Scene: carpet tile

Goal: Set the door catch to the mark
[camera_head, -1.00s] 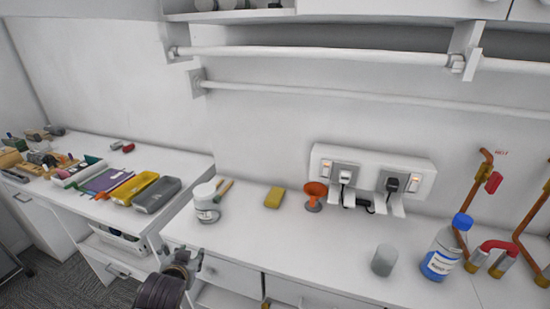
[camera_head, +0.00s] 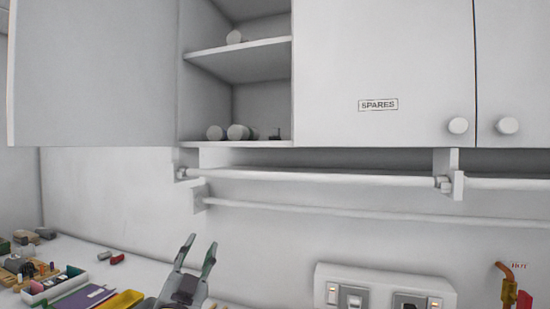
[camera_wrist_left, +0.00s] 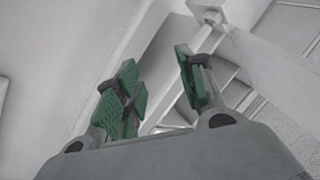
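My left gripper (camera_head: 201,243) points upward in front of the back wall, below the wall cupboard. Its two fingers stand apart with nothing between them; the left wrist view (camera_wrist_left: 160,78) shows the green pads apart too. An open cupboard door (camera_head: 95,75) stands at the upper left, beside the open shelves (camera_head: 238,62). A closed door marked SPARES (camera_head: 385,60) has a round knob (camera_head: 458,125). I cannot make out a door catch or its mark for sure. A small dark piece (camera_head: 275,134) sits on the lower shelf. My right gripper is out of view.
Two white rails (camera_head: 330,178) run along the wall under the cupboard, above my left gripper. Pale round items (camera_head: 238,132) stand on the lower shelf. A socket panel (camera_head: 385,285) is at lower right. Trays and a yellow case (camera_head: 125,299) lie on the bench at lower left.

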